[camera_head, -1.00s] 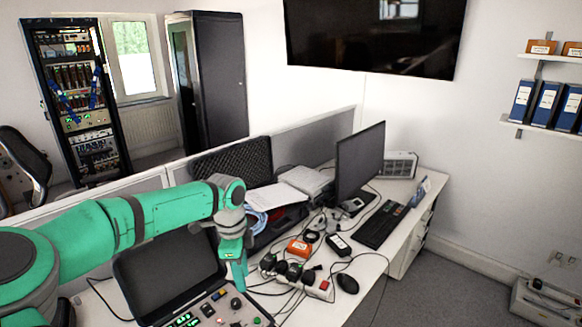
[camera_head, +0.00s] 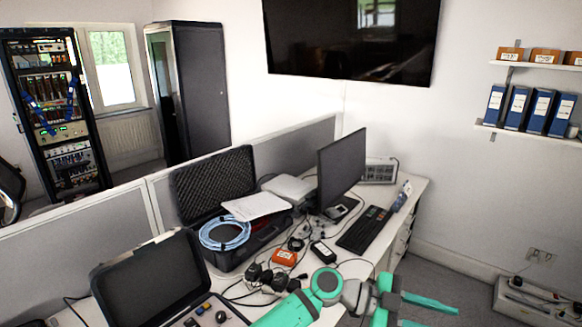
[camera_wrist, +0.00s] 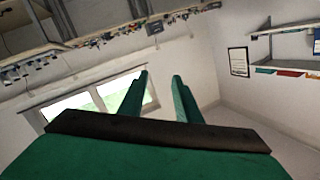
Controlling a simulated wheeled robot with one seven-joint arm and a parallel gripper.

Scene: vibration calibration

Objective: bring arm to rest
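My green arm (camera_head: 290,312) reaches in from the bottom edge of the head view and points to the right, low over the front of the desk. My gripper (camera_head: 438,316) is at the lower right, past the desk's front edge, partly cut off by the frame. In the wrist view my gripper (camera_wrist: 160,76) shows two green fingers standing apart with nothing between them. The wrist camera looks toward a window and a wall, tilted.
The desk (camera_head: 335,262) holds a monitor (camera_head: 341,168), a keyboard (camera_head: 364,230), an open black case with blue cable (camera_head: 225,233), and a second open case (camera_head: 150,275). A power strip box (camera_head: 535,303) lies on the floor at right. Floor between is clear.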

